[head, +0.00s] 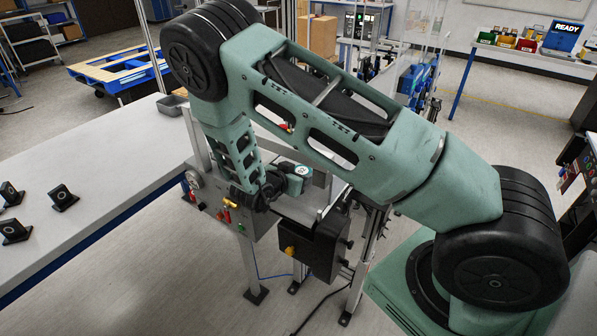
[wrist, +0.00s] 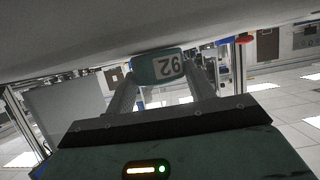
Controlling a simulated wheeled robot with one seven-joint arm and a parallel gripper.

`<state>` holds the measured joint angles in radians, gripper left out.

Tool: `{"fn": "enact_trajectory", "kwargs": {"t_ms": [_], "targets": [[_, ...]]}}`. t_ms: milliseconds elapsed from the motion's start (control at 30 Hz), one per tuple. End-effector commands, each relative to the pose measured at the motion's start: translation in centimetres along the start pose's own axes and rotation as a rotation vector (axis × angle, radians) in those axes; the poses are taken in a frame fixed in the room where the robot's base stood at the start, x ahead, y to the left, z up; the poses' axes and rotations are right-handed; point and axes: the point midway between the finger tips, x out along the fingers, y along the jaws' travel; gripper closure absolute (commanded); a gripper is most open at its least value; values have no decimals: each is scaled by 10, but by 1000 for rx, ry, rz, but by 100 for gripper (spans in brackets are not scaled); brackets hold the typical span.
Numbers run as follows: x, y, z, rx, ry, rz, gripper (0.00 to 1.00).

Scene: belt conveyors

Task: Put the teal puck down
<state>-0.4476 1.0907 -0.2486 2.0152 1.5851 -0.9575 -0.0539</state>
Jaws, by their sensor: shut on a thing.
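The teal puck (wrist: 148,70) shows in the wrist view, with a white label reading 92 upside down. My gripper (wrist: 160,77) is shut on it, one finger on each side. A pale grey surface (wrist: 70,40) fills the top of the wrist view, close against the puck's edge. I cannot tell whether the puck touches it. In the head view my arm reaches down to the conveyor frame (head: 222,205), and my wrist is low over it.
A long pale table or belt (head: 95,190) at the left carries several black blocks (head: 62,197). A dark box with a yellow knob (head: 312,248) hangs on the conveyor's front. A blue pallet cart (head: 115,70) and a cardboard box (head: 317,36) stand behind.

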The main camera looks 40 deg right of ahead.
Motion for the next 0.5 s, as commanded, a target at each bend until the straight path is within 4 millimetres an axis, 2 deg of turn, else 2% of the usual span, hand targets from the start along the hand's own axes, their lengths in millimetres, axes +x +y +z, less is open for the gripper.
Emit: {"fn": "enact_trajectory", "kwargs": {"t_ms": [267, 300, 333, 367, 500], "targets": [[2, 0, 4, 0, 0, 0, 70], [1, 0, 4, 0, 0, 0, 38], [1, 0, 3, 0, 0, 0, 30], [1, 0, 3, 0, 0, 0, 25], [1, 0, 3, -1, 0, 0, 25]]}}
